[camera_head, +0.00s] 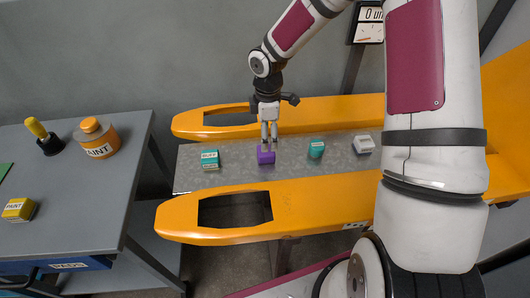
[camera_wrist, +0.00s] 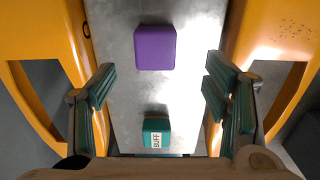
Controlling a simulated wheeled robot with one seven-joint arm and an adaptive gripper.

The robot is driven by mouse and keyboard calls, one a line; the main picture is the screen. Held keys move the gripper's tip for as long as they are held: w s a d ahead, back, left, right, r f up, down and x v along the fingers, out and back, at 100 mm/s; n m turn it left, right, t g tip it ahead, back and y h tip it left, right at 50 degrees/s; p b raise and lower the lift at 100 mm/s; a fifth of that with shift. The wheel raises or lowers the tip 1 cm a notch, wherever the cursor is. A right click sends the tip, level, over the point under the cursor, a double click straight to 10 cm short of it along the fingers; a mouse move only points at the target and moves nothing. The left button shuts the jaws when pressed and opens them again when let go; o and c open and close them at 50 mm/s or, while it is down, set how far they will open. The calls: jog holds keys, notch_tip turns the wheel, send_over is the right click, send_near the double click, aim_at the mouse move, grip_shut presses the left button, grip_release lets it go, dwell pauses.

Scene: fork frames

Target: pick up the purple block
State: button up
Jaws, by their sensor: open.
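The purple block (camera_head: 266,157) sits on the grey metal strip between two orange rails. In the wrist view, the purple block (camera_wrist: 155,48) lies at top centre, ahead of the fingers and roughly between their lines. My gripper (camera_head: 269,140) points down, its fingertips just above or behind the block in the head view. In the wrist view, my gripper (camera_wrist: 160,82) is open with green-padded fingers wide apart and nothing between them. I cannot tell the exact height gap to the block.
On the strip (camera_head: 240,178) are a labelled teal block (camera_head: 210,159), another teal block (camera_head: 316,148) and a pale block (camera_head: 363,144). The wrist view shows a teal block marked BUFF (camera_wrist: 156,132). Orange rails (camera_head: 300,208) flank the strip. A side table (camera_head: 75,195) stands left.

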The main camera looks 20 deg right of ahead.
aim_at(266, 154)
notch_tip(266, 154, down, 4)
jog(key=shift+r, duration=0.2)
jog(key=shift+w+f, duration=0.2)
jog(key=shift+f, duration=1.05)
jog(key=shift+w+f, duration=0.15)
jog(key=shift+f, duration=1.1)
jog(key=c, duration=1.3)
